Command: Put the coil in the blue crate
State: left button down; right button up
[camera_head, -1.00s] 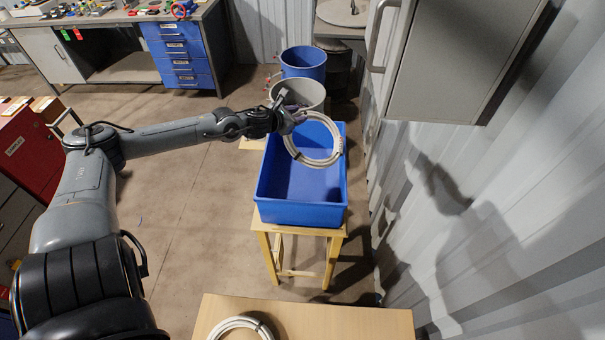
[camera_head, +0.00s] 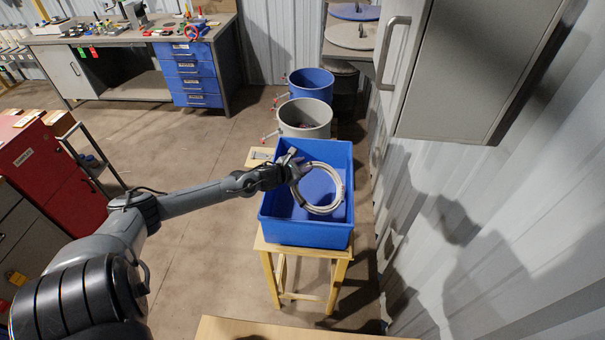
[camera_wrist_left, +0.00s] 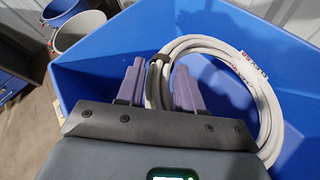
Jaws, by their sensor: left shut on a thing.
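The coil (camera_head: 338,188) is a white-grey ring of cable with dark ties. My left gripper (camera_head: 296,170) is shut on its left side and holds it over the blue crate (camera_head: 306,234), within the crate's outline. In the left wrist view the coil (camera_wrist_left: 268,100) hangs from between the two purple-grey fingers (camera_wrist_left: 158,88), with the blue crate's walls (camera_wrist_left: 100,72) around it. I cannot tell whether the coil touches the crate floor. My right gripper is not in view.
The crate stands on a wooden stand (camera_head: 270,268). A grey bucket (camera_head: 305,118) and a blue bucket (camera_head: 311,82) stand behind it. A grey cabinet (camera_head: 465,80) and corrugated wall are at the right. A wooden table edge (camera_head: 290,328) is at the front.

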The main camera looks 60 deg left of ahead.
pick_arm(q)
notch_tip(320, 180, down, 3)
jog(key=shift+f, duration=0.2)
jog(key=shift+f+b, duration=0.6)
jog(key=shift+b, duration=0.15)
jog(key=c, duration=0.7)
grip_release()
